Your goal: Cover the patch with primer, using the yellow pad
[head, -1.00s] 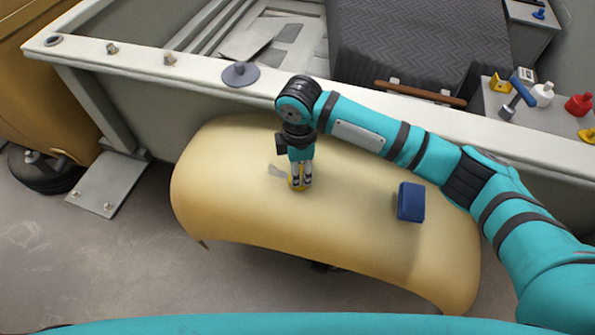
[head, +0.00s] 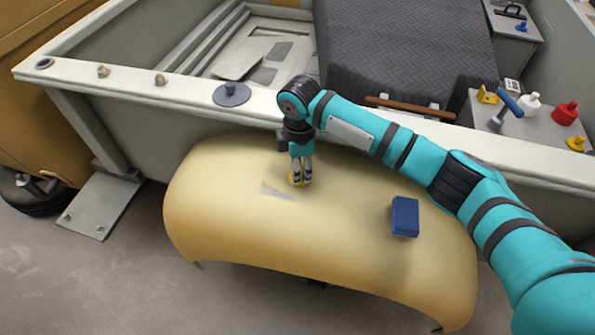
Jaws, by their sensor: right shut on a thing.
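My right gripper (head: 300,172) points down over the upper middle of a tan curved shell (head: 235,232). It is shut on the yellow pad (head: 293,181), which shows only as small yellow edges around the fingertips. The pad is at or close to the shell's surface; I cannot tell whether it touches. A grey patch (head: 276,191) shows on the shell just left of and below the pad. Part of the patch may be hidden by the gripper. My left gripper is not in view.
A blue block (head: 405,217) sits on the shell to the right. Behind runs a pale rail (head: 185,86) with a grey disc-based knob (head: 231,94). A side table (head: 542,128) at right holds a blue-handled tool (head: 505,111), a white bottle (head: 528,104) and a red bottle (head: 565,113).

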